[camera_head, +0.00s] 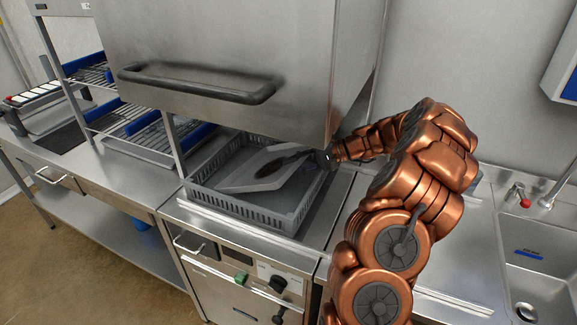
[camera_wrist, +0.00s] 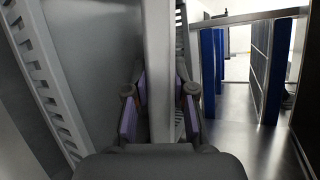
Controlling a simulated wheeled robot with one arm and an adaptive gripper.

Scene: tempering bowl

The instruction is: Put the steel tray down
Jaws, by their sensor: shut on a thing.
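The steel tray (camera_head: 242,181) is a pale grey flat tray with a dark brown patch on its face. In the head view it lies within the outline of a grey slotted basket (camera_head: 262,216), somewhat tilted, its right side near my gripper (camera_head: 322,160). I cannot tell whether it touches the basket floor. In the wrist view, my gripper (camera_wrist: 160,100) is shut with one finger on each side of the tray's edge (camera_wrist: 160,60). The tray's far right end is partly hidden by my gripper.
A raised steel hood (camera_head: 230,60) with a dark bar handle (camera_head: 198,86) hangs over the basket. A wire rack with blue pieces (camera_head: 140,122) stands to the left. A sink (camera_head: 540,285) with a tap lies to the right. The left counter (camera_head: 130,178) has bare room.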

